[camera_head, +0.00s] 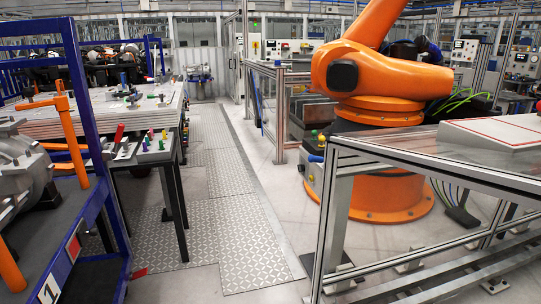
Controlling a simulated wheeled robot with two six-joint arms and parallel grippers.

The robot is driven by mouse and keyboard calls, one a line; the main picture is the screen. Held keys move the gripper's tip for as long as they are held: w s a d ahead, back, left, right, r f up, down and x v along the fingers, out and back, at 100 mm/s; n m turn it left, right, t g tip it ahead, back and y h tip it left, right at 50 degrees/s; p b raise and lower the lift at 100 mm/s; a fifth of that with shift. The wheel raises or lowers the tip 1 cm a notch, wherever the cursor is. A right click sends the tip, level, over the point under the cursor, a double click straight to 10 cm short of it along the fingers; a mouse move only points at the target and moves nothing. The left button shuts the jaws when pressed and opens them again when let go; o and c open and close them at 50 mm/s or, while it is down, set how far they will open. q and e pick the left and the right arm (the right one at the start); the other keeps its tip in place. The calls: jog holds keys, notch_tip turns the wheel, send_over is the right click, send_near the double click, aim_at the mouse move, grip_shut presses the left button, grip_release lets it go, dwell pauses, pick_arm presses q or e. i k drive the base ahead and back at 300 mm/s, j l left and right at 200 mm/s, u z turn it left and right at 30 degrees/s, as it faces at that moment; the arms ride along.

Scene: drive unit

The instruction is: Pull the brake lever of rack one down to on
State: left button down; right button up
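Rack one is the blue-framed rack (88,120) at the left edge, with a number 1 plate (48,290) low on its front. A small red piece (138,273) sticks out near the floor at the foot of the rack's right post. It may be the brake lever, but it is too small to tell whether it is up or down. Neither of my grippers is in view.
A metal housing (20,168) and orange posts (70,135) stand on the rack. A workbench (125,112) stands behind it. A patterned walkway (225,215) is clear. An orange robot arm (375,75) and a metal-framed glass-topped table (435,155) are on the right.

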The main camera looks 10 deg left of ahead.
aim_at(117, 138)
jog(key=i+j+u, duration=0.15)
jog(key=i+u, duration=0.25)
jog(key=i, duration=0.15)
jog(key=i+u, duration=0.4)
jog(key=i, duration=0.2)
jog(key=i+l+u, duration=0.25)
jog(key=i+u, duration=0.15)
jog(key=i, duration=0.15)
jog(key=i+u, duration=0.4)
jog(key=i, duration=0.75)
